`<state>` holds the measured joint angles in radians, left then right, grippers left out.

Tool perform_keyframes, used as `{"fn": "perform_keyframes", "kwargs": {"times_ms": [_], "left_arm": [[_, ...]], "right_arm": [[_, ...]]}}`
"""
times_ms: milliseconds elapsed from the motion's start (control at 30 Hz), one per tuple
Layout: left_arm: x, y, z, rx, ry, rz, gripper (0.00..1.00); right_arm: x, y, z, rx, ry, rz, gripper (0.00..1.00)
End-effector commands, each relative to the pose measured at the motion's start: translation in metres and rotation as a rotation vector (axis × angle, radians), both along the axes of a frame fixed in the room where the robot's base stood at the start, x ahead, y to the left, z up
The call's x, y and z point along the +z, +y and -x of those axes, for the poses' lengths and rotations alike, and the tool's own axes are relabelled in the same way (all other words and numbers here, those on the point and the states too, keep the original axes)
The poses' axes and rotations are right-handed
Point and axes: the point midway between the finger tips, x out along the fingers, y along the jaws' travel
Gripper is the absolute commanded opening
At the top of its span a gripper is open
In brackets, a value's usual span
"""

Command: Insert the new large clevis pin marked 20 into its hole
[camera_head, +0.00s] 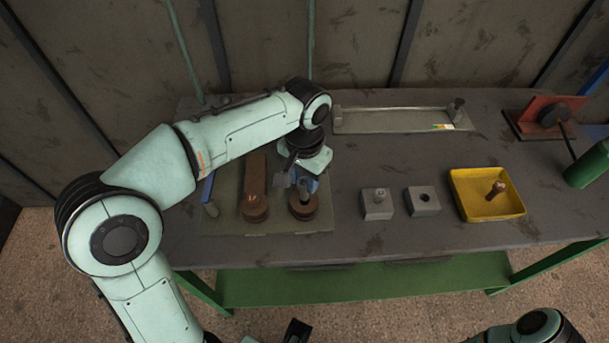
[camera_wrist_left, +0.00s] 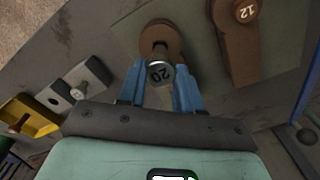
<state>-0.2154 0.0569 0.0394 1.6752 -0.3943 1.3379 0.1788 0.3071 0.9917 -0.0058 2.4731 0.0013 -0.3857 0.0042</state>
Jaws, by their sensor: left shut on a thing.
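The large clevis pin marked 20 (camera_wrist_left: 160,73) has a grey metal head and shows end-on in the left wrist view. My left gripper (camera_wrist_left: 160,90) is shut on it, with blue fingers on either side. In the head view the gripper (camera_head: 305,184) points down over the right-hand brown part (camera_head: 303,208), whose round end (camera_wrist_left: 160,35) lies just beyond the pin. The pin's lower end is hidden, so I cannot tell whether it is in the hole.
A brown link (camera_head: 255,180) with a pin marked 12 (camera_wrist_left: 245,11) lies left on the mat (camera_head: 228,222). To the right stand a grey block with a pin (camera_head: 376,207), a grey block with an empty hole (camera_head: 424,205) and a yellow tray (camera_head: 487,213) holding a brown pin (camera_head: 496,189).

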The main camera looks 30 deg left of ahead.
Motion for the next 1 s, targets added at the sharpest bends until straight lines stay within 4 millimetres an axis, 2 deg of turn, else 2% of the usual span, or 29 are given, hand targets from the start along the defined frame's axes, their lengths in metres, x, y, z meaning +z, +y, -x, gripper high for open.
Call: {"fn": "perform_keyframes", "kwargs": {"times_ms": [1000], "left_arm": [[0.0008,-0.0001,-0.0004,0.0,-0.001,0.0,0.0]], "right_arm": [[0.0054,0.0,-0.0018,0.0,-0.002,0.0,0.64]]}}
